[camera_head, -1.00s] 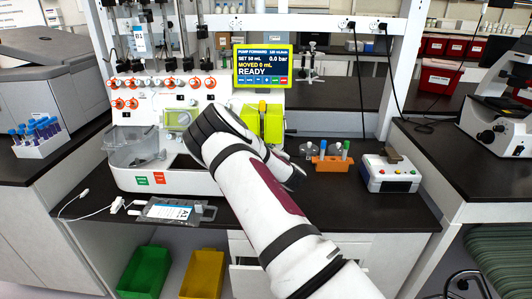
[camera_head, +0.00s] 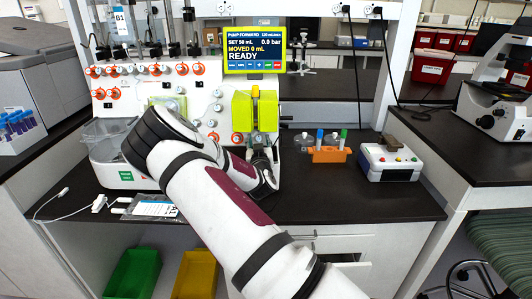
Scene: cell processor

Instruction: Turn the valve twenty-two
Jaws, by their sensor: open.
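The cell processor (camera_head: 196,118) is a white bench machine with several small round valves on its front. A row of orange-ringed valves (camera_head: 150,69) runs along its upper left. Two more (camera_head: 106,93) sit below at the left, and white and orange knobs (camera_head: 214,122) run down its middle. Number labels are too small to read, so I cannot tell which is valve twenty-two. My arm covers the lower front. My gripper (camera_head: 262,153) is a small dark shape beyond my wrist, below the green pump block (camera_head: 255,115); it is open, and I see nothing held.
A pump screen (camera_head: 254,50) reads READY. An orange tube rack (camera_head: 331,155) and a white box with buttons (camera_head: 389,160) stand to the right on the dark bench. A labelled pouch (camera_head: 155,208) lies at the front edge. Green (camera_head: 133,275) and yellow (camera_head: 196,275) bins stand below.

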